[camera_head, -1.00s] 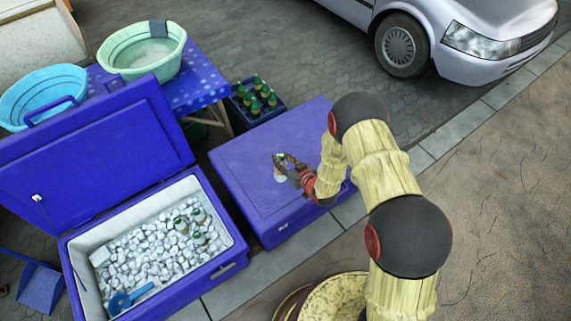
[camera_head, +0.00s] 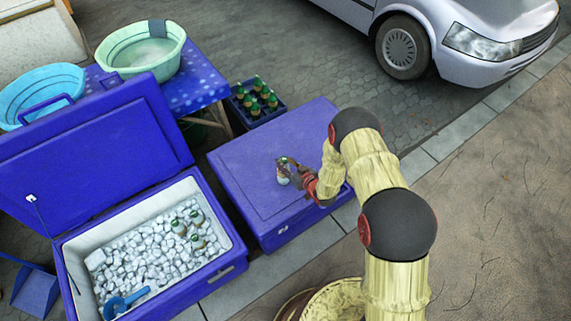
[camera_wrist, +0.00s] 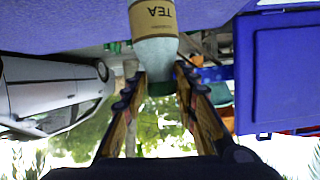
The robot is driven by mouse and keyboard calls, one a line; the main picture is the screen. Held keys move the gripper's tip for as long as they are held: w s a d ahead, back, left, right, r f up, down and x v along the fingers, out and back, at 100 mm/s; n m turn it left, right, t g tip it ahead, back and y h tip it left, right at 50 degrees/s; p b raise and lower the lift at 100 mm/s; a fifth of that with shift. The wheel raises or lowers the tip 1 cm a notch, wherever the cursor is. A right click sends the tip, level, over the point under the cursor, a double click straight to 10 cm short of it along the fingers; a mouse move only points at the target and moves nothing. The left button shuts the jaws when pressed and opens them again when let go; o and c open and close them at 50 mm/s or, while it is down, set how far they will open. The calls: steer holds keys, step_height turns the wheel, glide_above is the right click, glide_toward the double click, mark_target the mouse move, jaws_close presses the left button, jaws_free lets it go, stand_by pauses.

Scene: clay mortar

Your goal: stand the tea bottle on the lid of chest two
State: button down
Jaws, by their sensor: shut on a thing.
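The tea bottle (camera_head: 282,178) is pale, with a brown label reading TEA. It also shows in the wrist view (camera_wrist: 153,20), upside down there, with its base beyond the top edge. My gripper (camera_head: 289,167) is shut on the bottle's neck, also in the wrist view (camera_wrist: 158,85). The bottle looks upright over the lid of the closed blue chest (camera_head: 250,165), which I take as chest two; a small pale mark is on its front. Whether the base touches the lid I cannot tell.
An open blue chest (camera_head: 226,277) at left holds ice, several bottles and a blue scoop (camera_head: 124,303). A crate of bottles (camera_head: 257,103) stands behind the closed chest. Basins (camera_head: 143,50) sit on a blue table. A silver car (camera_head: 470,40) is back right. The lid around the bottle is clear.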

steer(key=c, duration=1.8)
jaws_free()
steer(key=shift+f, duration=0.2)
steer(key=shift+c, duration=0.2)
steer(key=o, duration=0.4)
steer(key=shift+c, duration=0.2)
steer(key=shift+o, duration=0.4)
steer(key=shift+r, duration=0.1)
